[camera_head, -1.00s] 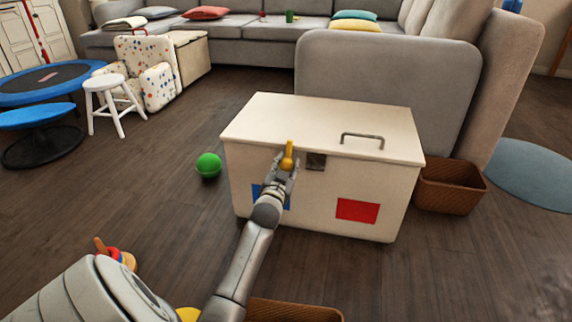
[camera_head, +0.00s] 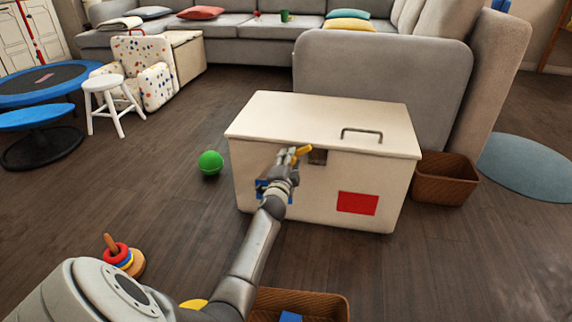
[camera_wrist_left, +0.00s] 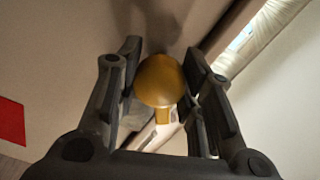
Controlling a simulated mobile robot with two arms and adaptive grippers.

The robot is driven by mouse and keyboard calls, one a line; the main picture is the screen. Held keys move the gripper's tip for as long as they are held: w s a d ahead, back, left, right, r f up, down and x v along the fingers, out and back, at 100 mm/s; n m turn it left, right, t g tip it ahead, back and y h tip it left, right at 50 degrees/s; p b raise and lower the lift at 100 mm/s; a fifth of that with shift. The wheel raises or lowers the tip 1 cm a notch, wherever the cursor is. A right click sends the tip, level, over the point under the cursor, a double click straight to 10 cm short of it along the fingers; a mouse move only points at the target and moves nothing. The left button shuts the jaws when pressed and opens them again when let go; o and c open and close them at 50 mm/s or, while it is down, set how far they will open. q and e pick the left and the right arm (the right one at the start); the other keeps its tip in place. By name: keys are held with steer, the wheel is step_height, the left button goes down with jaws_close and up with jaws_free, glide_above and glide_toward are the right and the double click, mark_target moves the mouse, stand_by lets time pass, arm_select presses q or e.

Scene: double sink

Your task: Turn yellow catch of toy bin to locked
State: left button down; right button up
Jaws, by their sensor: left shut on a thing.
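The toy bin (camera_head: 320,190) is a white box with its lid down and a grey handle on top. Its yellow catch (camera_head: 302,151) is on the front near the lid's edge, tilted over to the right, close to a dark square plate (camera_head: 318,157). My left gripper (camera_head: 289,157) is at the catch, shut on it. In the left wrist view the rounded yellow catch (camera_wrist_left: 160,82) sits between the two dark fingers of the gripper (camera_wrist_left: 165,92). The fingers hide part of the catch in the head view. My right gripper is not in view.
A brown basket (camera_head: 443,180) stands right of the bin and another (camera_head: 325,304) is at the bottom. A green ball (camera_head: 210,162) lies left of the bin, and a ring stacker (camera_head: 122,258) is at the lower left. A grey sofa (camera_head: 385,85) stands behind.

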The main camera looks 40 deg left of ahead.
arm_select(q)
steer(key=m, duration=0.6)
steer(key=shift+m, duration=0.3)
stand_by(0.5)
steer(key=c, duration=0.9)
jaws_free()
steer(key=shift+c, duration=0.2)
steer(key=v, duration=1.2)
